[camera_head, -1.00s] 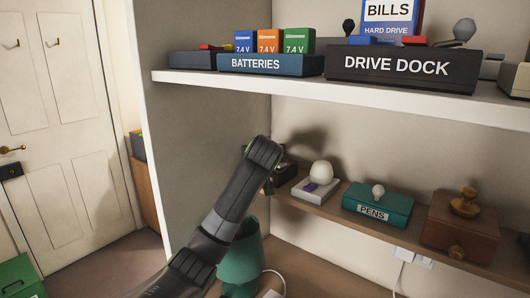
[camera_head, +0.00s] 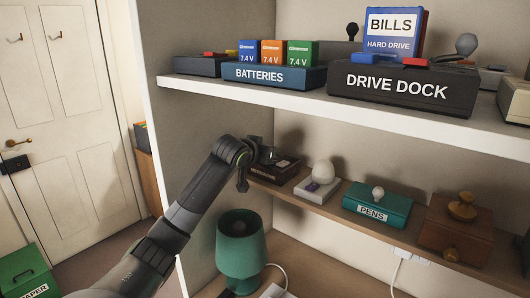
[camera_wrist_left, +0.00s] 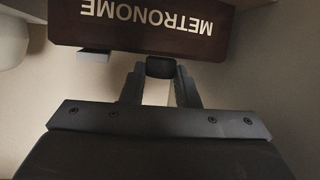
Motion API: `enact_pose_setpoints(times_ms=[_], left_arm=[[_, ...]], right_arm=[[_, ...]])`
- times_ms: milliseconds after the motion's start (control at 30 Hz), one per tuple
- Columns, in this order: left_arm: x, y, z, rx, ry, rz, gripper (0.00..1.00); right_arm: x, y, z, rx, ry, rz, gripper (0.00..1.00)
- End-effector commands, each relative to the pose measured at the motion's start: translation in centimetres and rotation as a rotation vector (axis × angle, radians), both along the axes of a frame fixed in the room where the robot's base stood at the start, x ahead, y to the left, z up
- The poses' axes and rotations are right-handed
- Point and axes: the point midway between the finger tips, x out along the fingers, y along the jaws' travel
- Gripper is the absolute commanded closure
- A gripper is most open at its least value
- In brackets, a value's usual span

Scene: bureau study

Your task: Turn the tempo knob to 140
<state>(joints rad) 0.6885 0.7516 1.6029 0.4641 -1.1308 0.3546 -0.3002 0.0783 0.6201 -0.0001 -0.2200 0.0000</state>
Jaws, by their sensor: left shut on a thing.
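The metronome (camera_wrist_left: 145,28) is a dark brown box with white METRONOME lettering, upside down in the left wrist view. In the head view it sits at the left end of the lower wooden shelf (camera_head: 330,201), partly behind my arm. The tempo knob (camera_wrist_left: 160,66) is small and dark at the box's edge in the wrist view. My left gripper (camera_wrist_left: 160,74) is shut on it, one finger on each side. I cannot read any dial number or pointer. In the head view my left arm's wrist part hides the knob. My right gripper is not in view.
A white device with a round knob (camera_head: 323,171), a teal PENS box (camera_head: 377,204) and a wooden box (camera_head: 455,232) stand to the right on the shelf. The white upper shelf (camera_head: 300,101) overhangs. A green lamp (camera_head: 241,250) stands below.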

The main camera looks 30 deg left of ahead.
Motion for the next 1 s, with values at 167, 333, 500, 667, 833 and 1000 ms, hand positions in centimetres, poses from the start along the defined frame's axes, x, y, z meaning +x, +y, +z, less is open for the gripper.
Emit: enact_pose_setpoints(times_ms=[167,333,500,667,833,1000], left_arm=[[0.0,0.0,0.0,-0.001,-0.001,0.000,0.95],[0.0,0.0,0.0,-0.001,0.000,0.000,0.60],[0.0,0.0,0.0,0.000,0.000,0.001,0.51],[0.0,0.0,0.0,0.000,0.000,0.001,0.51],[-0.7,0.0,0.3,0.003,-0.003,0.000,0.51],[-2.9,-0.4,1.0,0.005,-0.003,0.000,0.51]], right_arm=[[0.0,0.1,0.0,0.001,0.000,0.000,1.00],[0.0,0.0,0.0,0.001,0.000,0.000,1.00],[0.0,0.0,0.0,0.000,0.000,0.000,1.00],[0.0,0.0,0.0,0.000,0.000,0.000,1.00],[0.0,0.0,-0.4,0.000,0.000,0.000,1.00],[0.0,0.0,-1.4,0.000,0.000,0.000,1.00]])
